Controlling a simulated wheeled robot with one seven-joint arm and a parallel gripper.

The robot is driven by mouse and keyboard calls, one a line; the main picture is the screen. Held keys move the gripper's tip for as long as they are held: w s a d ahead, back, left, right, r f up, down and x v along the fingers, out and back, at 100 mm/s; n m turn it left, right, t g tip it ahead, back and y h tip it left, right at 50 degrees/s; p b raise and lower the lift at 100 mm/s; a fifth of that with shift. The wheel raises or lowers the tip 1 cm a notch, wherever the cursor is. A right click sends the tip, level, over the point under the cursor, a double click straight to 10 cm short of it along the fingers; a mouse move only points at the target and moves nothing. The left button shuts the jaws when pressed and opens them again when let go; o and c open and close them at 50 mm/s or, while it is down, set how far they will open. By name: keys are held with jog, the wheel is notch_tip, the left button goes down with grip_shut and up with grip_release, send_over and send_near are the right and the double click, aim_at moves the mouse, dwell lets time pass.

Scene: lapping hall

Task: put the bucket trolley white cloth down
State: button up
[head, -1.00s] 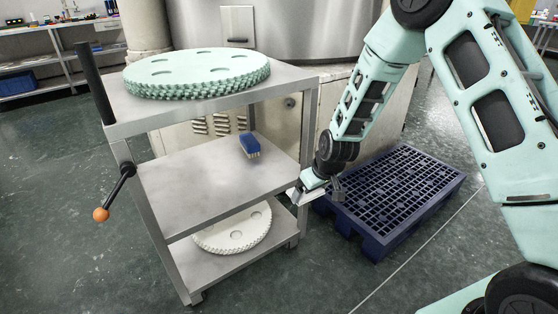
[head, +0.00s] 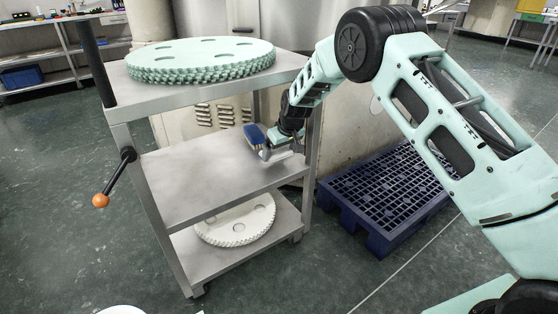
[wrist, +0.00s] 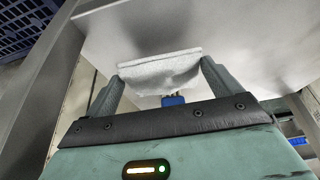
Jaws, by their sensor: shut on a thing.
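My gripper (head: 274,150) is over the right part of the trolley's middle shelf (head: 190,185), close to the blue brush. It is shut on a folded, whitish-grey cloth, the white cloth (wrist: 160,72), which shows between both fingers in the wrist view. In the head view the cloth is small and partly hidden by the gripper. I cannot tell whether it touches the shelf. The metal trolley has three levels, a black upright handle and an orange-knobbed lever (head: 101,200).
A blue brush (head: 254,134) lies on the middle shelf, beside my gripper. Pale green toothed discs (head: 200,58) are stacked on the top shelf, and a white toothed disc (head: 238,222) is on the bottom one. A blue pallet (head: 375,205) stands to the right. The middle shelf's left part is clear.

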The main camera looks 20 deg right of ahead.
aim_at(281, 152)
jog(key=shift+w+a, duration=0.1)
jog(key=shift+w, duration=0.1)
jog(key=shift+w+f, duration=0.15)
jog(key=shift+f, duration=0.1)
jog(key=shift+f+b, duration=0.9)
jog(key=shift+f, duration=0.55)
